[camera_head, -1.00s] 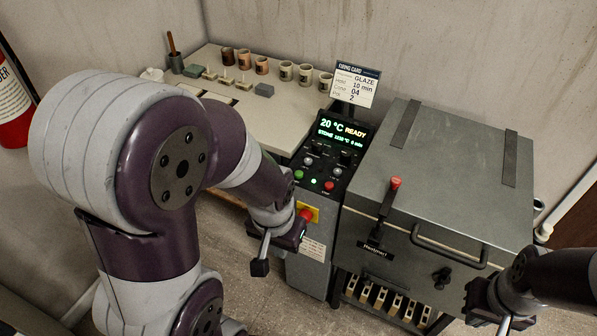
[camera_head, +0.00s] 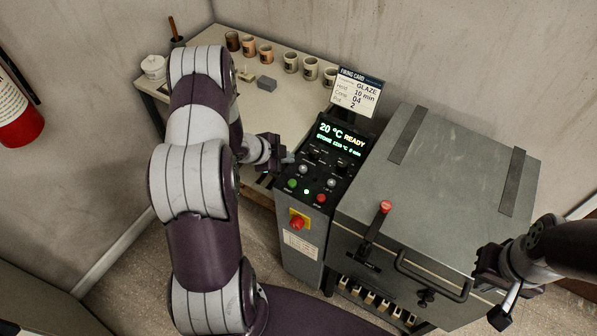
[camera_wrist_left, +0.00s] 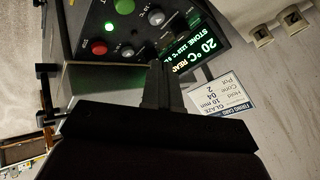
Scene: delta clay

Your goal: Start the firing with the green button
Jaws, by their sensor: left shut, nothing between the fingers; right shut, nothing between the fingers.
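The green button (camera_head: 292,183) is at the left of the kiln's control panel (camera_head: 325,166); it also shows at the top of the left wrist view (camera_wrist_left: 124,6). A lit green lamp (camera_head: 307,191) and a red button (camera_head: 320,198) sit to its right. The display (camera_head: 340,140) reads 20 °C READY, with a STONE line below. My left gripper (camera_head: 288,158) is shut and empty, at the panel's left edge, beyond the green button. Its closed fingers show in the left wrist view (camera_wrist_left: 161,85); contact cannot be told. My right gripper (camera_head: 500,317) is shut and empty by the kiln's front right.
A red emergency knob (camera_head: 297,223) is on the pedestal's front. The kiln (camera_head: 440,165) has a red-tipped lever (camera_head: 385,207) and its lid is down. A firing card (camera_head: 358,92) reading GLAZE stands behind the panel. Several cups (camera_head: 290,62) stand on the table (camera_head: 285,105).

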